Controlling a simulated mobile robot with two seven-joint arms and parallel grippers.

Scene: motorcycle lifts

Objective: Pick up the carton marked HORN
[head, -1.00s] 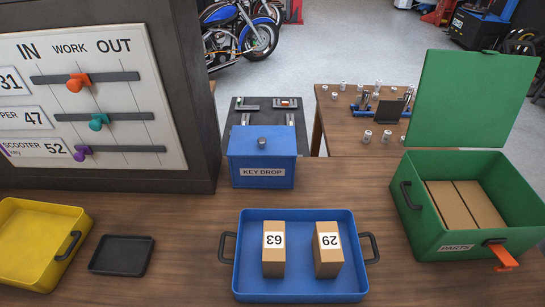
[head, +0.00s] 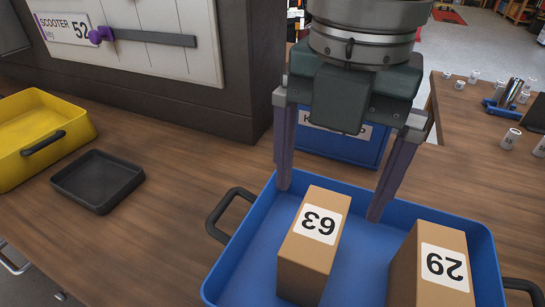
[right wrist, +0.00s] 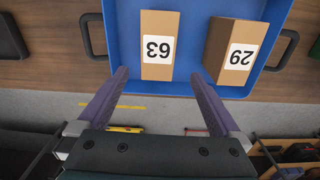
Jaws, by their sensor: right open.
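No carton in view shows the word HORN. In the head view two tan cartons stand in a blue tray (head: 240,262): one has a white label with 63 (head: 311,245), the other a label with 29 (head: 428,268). The labels appear upside down. My right gripper (head: 330,202) is open and empty, pointing down near the far side of the 63 carton. In the right wrist view the fingers (right wrist: 160,73) are spread, with the 63 carton (right wrist: 158,45) between and beyond their tips and the 29 carton (right wrist: 236,50) to the right. My left gripper is not in view.
A yellow tray (head: 75,120) and a small black tray (head: 98,180) stand on the wooden bench at left. A blue key drop box (head: 340,150) is partly hidden behind my right gripper. A dark board cabinet (head: 250,90) rises behind. Bench between the trays is clear.

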